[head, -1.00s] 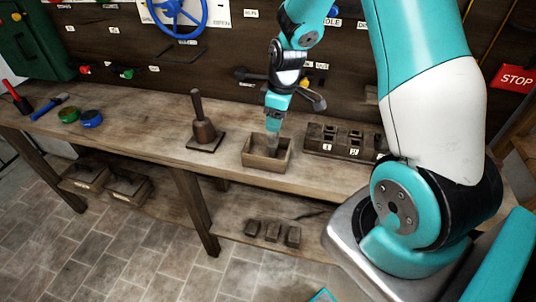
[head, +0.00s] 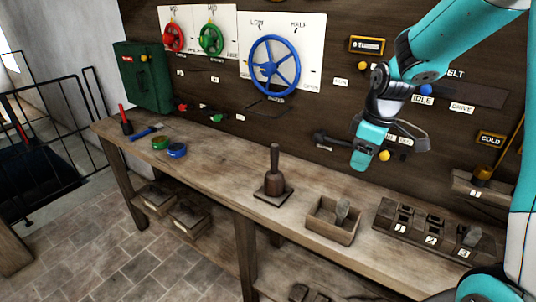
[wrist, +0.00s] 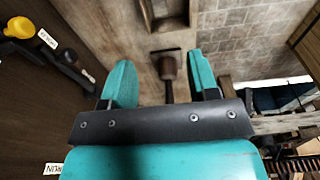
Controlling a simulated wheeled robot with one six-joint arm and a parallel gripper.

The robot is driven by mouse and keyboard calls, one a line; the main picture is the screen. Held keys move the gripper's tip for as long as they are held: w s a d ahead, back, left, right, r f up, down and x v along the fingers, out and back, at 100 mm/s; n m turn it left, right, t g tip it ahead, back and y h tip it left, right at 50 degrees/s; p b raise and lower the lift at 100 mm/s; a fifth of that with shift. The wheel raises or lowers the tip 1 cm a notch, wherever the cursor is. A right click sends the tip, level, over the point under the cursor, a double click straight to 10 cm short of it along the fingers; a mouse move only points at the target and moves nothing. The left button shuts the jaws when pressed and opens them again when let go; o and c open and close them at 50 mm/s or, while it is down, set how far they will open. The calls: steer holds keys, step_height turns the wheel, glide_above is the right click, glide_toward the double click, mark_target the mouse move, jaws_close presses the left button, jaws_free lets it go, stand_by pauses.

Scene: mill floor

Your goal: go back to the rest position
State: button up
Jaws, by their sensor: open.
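My gripper (head: 362,163) is raised above the bench in the head view, in front of the dark wall panel, with no object visible in it. In the wrist view its two teal fingers are spread apart with an empty gap (wrist: 161,78) between them. Below it in the head view a small open wooden box (head: 322,230) stands on the bench, with a grey lump (head: 342,210) inside. The box shows at the top of the wrist view (wrist: 168,27).
A mallet-like tool (head: 273,180) stands upright on a square base left of the box. A numbered tray (head: 440,232) is to the right. Handwheels (head: 273,65), knobs and levers stick out of the wall behind. The bench (head: 220,172) between tool and tape rolls is clear.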

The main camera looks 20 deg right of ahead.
steer(key=s+a+r+y, duration=0.1)
steer(key=s+a+r, duration=0.25)
steer(key=a, duration=0.45)
steer(key=s+a+r+y, duration=0.1)
steer(key=s+a+r, duration=0.1)
steer(key=s+a, duration=0.4)
steer(key=s+a+r+g+y, duration=0.1)
steer(key=s+a+r, duration=0.1)
steer(key=s+a, duration=0.7)
steer(key=shift+s+a+m, duration=0.3)
steer(key=shift+s, duration=0.85)
steer(key=shift+r, duration=0.1)
steer(key=shift+c, duration=0.5)
